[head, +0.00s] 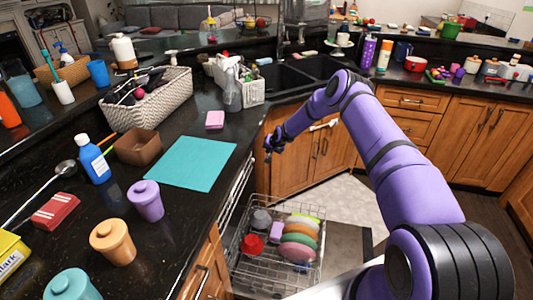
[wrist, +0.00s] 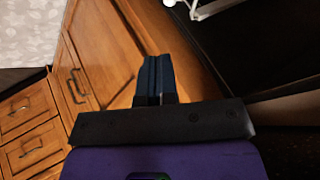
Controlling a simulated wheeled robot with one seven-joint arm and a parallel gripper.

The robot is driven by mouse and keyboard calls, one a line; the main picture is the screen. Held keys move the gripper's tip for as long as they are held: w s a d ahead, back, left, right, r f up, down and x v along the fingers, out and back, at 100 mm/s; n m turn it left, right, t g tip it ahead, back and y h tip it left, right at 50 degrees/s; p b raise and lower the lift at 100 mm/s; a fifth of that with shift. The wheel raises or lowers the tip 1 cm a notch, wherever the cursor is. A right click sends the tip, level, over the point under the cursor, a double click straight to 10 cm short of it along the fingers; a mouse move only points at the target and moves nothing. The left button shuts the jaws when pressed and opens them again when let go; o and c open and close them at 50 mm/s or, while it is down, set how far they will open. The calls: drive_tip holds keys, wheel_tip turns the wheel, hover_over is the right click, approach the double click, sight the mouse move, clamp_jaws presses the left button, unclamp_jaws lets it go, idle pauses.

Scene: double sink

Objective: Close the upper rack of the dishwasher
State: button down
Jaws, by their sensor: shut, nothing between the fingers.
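A wire dishwasher rack (head: 262,282) is pulled out below the counter in the head view. It holds colourful plates (head: 298,240), a red cup (head: 252,244) and other dishes. I cannot tell for certain whether it is the upper rack. My gripper (head: 268,150) is above and beyond the rack, near the counter edge and in front of the wooden cabinets, apart from the rack. In the wrist view my gripper's fingers (wrist: 154,72) are together and empty. A pale bar-like part (wrist: 215,8) shows at the top edge there.
The dark counter (head: 165,225) runs along the left, with a teal mat (head: 191,164), canisters and a basket (head: 147,100) on it. Wooden cabinets (head: 293,165) stand behind my gripper. The pale floor mat (head: 345,205) lies right of the rack.

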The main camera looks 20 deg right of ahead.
drive_tip(key=s+a+f+g+y, duration=0.15)
drive_tip(key=s+a, duration=0.25)
drive_tip(key=s, duration=0.4)
drive_tip(key=s+a+f+y, duration=0.1)
drive_tip(key=s+a+f, duration=0.2)
drive_tip(key=s, duration=0.4)
drive_tip(key=m+y, duration=0.1)
drive_tip(key=y, duration=0.2)
approach(226, 208)
wheel_tip(226, 208, down, 5)
drive_tip(key=w+a, duration=0.2)
drive_tip(key=shift+w+a+r, duration=0.15)
drive_tip(key=shift+w+a, duration=0.15)
drive_tip(key=shift+a, duration=0.05)
drive_tip(key=shift+w+a, duration=0.35)
drive_tip(key=shift+a, duration=0.05)
